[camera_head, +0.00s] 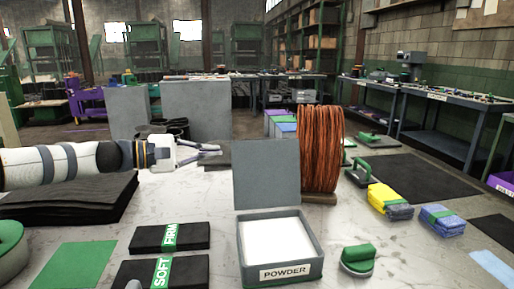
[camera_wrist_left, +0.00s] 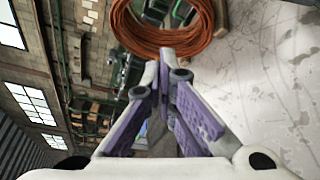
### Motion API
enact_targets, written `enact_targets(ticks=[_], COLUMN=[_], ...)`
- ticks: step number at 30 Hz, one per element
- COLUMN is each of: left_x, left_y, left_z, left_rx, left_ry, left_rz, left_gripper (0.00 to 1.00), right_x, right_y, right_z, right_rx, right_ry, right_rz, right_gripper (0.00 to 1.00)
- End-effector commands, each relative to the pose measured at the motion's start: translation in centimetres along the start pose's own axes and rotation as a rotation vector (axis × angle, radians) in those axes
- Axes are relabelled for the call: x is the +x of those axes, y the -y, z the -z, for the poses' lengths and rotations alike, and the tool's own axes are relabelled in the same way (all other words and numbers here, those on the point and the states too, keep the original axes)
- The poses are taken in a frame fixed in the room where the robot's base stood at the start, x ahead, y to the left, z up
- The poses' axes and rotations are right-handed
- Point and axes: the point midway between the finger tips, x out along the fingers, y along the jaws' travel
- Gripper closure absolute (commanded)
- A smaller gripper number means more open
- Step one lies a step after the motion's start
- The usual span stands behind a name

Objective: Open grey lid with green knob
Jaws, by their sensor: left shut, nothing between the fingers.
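A grey box labelled POWDER (camera_head: 282,270) stands at the front middle of the table, with white powder in it. Its flat grey lid (camera_head: 266,172) stands upright at the box's back edge, so the box is open. No green knob shows on the lid's visible face; its back is hidden. My left gripper (camera_head: 218,150) is left of the lid and apart from it, pointing right. It is shut and empty; its purple-padded fingers meet in the left wrist view (camera_wrist_left: 166,62). My right gripper is not in view.
A copper-coloured coil (camera_head: 320,148) stands right behind the lid; it also shows in the left wrist view (camera_wrist_left: 165,40). A green-handled tool (camera_head: 357,258) sits right of the box. Black FIRM (camera_head: 150,238) and SOFT (camera_head: 190,270) pads lie left. Yellow (camera_head: 388,198) and blue (camera_head: 442,220) packs lie right.

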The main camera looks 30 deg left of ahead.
Motion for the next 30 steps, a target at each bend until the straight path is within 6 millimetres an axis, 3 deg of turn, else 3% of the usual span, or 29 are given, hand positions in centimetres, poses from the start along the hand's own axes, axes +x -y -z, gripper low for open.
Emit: enact_targets(ticks=[5, 19, 24, 30], left_x=[0.4, 10.2, 8.6, 8.4], left_y=[-0.1, -0.1, -1.0, -0.4], left_z=[0.0, 0.1, -3.1, -3.9], left_rx=[0.082, 0.078, 0.079, 0.079], left_ry=[-0.011, -0.009, -0.007, -0.009], left_rz=[-0.023, -0.019, -0.03, -0.025], left_gripper=[1.0, 1.0, 1.0, 1.0], right_x=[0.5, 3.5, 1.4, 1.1], right_y=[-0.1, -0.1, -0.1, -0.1], right_z=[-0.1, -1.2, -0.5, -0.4], right_rx=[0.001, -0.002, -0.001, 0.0], right_ry=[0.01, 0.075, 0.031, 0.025], right_rz=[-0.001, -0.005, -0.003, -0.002], right_gripper=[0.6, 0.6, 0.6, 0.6])
